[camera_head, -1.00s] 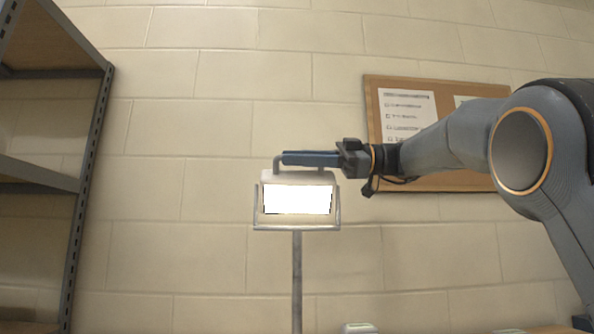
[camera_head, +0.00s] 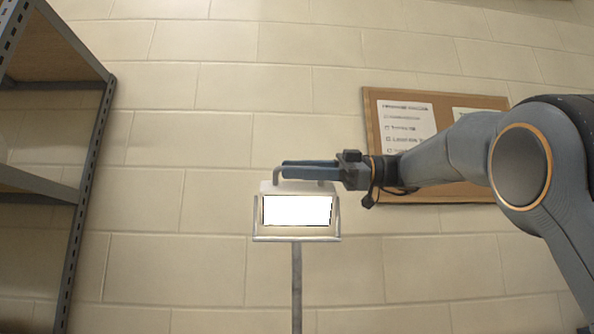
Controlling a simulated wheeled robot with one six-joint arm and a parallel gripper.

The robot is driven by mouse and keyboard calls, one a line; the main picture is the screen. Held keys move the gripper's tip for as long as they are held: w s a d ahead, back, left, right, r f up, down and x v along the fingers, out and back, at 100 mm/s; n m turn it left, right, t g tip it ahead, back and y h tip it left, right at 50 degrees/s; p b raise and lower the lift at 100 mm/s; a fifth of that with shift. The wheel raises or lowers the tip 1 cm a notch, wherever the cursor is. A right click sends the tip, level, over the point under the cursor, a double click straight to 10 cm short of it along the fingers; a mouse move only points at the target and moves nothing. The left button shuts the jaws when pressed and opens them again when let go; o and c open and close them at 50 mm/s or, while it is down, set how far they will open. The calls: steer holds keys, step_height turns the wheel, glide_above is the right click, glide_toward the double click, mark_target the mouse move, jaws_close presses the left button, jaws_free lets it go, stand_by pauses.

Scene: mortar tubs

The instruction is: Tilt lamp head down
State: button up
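The lamp head (camera_head: 298,211) is a white box with a bright lit panel, held in a U-shaped bracket on a thin grey pole. It has a grey handle (camera_head: 277,176) on top. My gripper (camera_head: 302,170) reaches in from the right, with its blue fingers lying across the top of the lamp head at the handle. The fingers look close together around the handle's top bar, which they mostly hide.
A metal shelf rack (camera_head: 88,170) stands at the left. A cork board (camera_head: 372,110) with papers hangs on the block wall behind my arm. The space between rack and lamp is clear.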

steer(key=w+d, duration=0.1)
steer(key=d, duration=0.6)
steer(key=shift+w+d, duration=0.15)
steer(key=shift+d, duration=0.2)
